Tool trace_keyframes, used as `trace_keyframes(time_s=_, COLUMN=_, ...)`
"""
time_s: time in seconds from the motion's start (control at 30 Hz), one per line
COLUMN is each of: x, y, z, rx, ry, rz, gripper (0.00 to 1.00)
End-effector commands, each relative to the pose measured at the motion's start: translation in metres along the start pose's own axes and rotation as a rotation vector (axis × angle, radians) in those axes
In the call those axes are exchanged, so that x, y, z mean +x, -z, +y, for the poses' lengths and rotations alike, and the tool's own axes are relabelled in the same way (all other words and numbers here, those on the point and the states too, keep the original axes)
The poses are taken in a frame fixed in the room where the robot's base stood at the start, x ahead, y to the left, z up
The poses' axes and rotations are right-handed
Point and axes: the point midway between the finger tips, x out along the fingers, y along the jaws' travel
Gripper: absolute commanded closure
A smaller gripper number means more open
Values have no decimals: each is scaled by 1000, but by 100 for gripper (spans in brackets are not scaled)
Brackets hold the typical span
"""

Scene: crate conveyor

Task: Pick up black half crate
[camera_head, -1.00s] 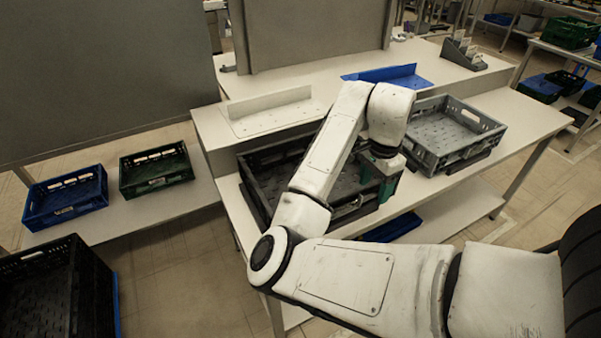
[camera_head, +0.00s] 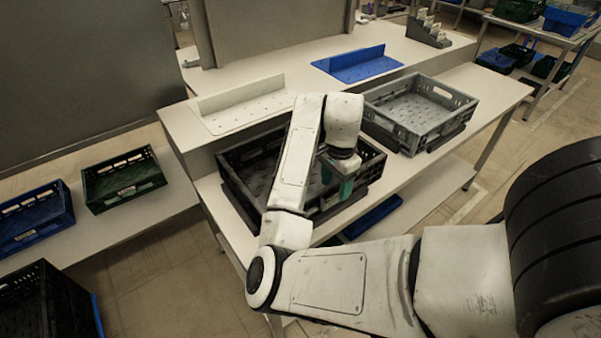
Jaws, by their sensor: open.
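A black crate (camera_head: 235,176) sits on the white workbench, left of a grey crate. My arm crosses over it and hides its middle. My gripper (camera_head: 338,188), with green fingers, hangs at the crate's right part, by its near right wall. It is open, and I cannot tell whether the wall is between the fingers. Another black crate (camera_head: 45,300) stands at the lower left, cut off by the picture's edge.
The grey crate (camera_head: 418,112) stands close to the right on the same bench (camera_head: 480,90). A white bracket (camera_head: 240,105) and a blue bracket (camera_head: 357,66) lie behind. Green (camera_head: 124,180) and blue (camera_head: 35,218) crates sit on the left table. A blue item (camera_head: 372,217) is below the bench.

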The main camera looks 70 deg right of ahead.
Motion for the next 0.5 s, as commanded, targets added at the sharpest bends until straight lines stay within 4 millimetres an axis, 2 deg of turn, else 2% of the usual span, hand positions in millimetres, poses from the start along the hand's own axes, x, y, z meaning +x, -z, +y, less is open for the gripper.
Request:
trace_keyframes(time_s=0.03, x=10, y=0, z=1, rx=-2, ry=-5, rz=2, gripper=39)
trace_keyframes(time_s=0.2, x=31, y=0, z=0, rx=-1, ry=-4, rz=-1, gripper=39)
trace_keyframes(time_s=0.5, x=38, y=0, z=-1, rx=0, ry=0, rz=0, gripper=39)
